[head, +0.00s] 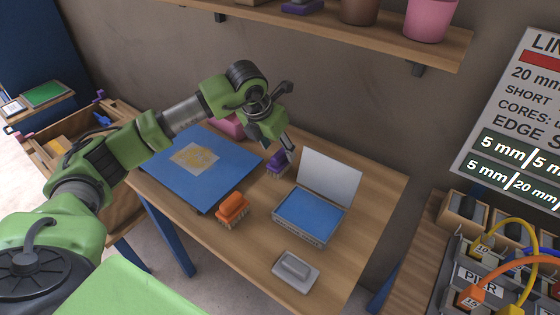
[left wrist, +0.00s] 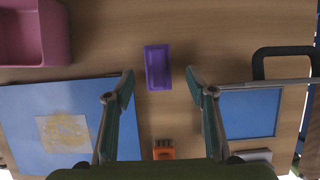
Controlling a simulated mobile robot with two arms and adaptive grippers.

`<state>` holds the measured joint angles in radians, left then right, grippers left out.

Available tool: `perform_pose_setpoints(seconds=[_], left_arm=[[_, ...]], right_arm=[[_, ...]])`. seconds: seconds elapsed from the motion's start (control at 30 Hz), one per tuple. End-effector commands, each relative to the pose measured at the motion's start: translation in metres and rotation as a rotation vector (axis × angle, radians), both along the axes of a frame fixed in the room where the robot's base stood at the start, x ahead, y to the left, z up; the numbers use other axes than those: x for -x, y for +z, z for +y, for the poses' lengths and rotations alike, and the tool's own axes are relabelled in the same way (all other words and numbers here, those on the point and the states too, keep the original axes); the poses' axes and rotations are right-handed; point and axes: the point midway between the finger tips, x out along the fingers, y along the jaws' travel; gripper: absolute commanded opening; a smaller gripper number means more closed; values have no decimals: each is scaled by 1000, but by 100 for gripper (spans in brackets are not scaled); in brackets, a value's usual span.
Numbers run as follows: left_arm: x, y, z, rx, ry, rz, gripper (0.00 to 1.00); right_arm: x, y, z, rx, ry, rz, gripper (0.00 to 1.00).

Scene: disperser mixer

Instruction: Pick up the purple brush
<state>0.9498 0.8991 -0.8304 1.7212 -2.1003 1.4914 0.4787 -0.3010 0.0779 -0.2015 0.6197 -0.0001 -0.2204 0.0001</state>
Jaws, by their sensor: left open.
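The purple brush (head: 278,163) stands on the wooden table between the blue board and the open case, bristles down. In the left wrist view the purple brush (left wrist: 158,67) shows from above as a small block, beyond and between the fingertips. My left gripper (head: 288,118) is above the brush in the head view, pointing down, with a finger overlapping the brush's upper edge there. In the left wrist view my left gripper (left wrist: 160,84) is open with nothing between its fingers. Whether it touches the brush cannot be told. My right gripper is not in view.
A blue board (head: 175,178) with a yellowish patch lies left. An orange brush (head: 232,207) lies in front, an open blue-lined case (head: 312,212) at right, and a grey block (head: 296,266) near the front edge. A pink container (left wrist: 30,35) stands behind. A shelf (head: 330,30) overhangs the wall.

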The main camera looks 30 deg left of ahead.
Motion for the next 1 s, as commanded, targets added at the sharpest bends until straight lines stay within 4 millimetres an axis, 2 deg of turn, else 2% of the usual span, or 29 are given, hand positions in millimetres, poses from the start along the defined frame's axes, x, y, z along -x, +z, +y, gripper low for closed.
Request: perform_pose_setpoints(seconds=[0.17,0.33,0.43,0.73,0.77,0.9,0.93,1.0], left_arm=[[-3,-11,0,0,0,4,51],[-11,-35,3,2,0,4,51],[-16,-47,2,2,-1,2,51],[-19,-54,2,2,-2,-1,51],[-19,-54,2,2,-2,-1,48],[-19,-54,2,2,-2,-1,12],[-19,-54,2,2,-2,-1,8],[-19,-54,2,2,-2,-1,8]], right_arm=[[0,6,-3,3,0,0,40],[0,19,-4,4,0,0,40],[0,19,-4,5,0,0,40],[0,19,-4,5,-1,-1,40],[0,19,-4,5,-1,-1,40],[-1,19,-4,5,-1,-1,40],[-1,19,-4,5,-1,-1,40],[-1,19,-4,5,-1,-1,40]])
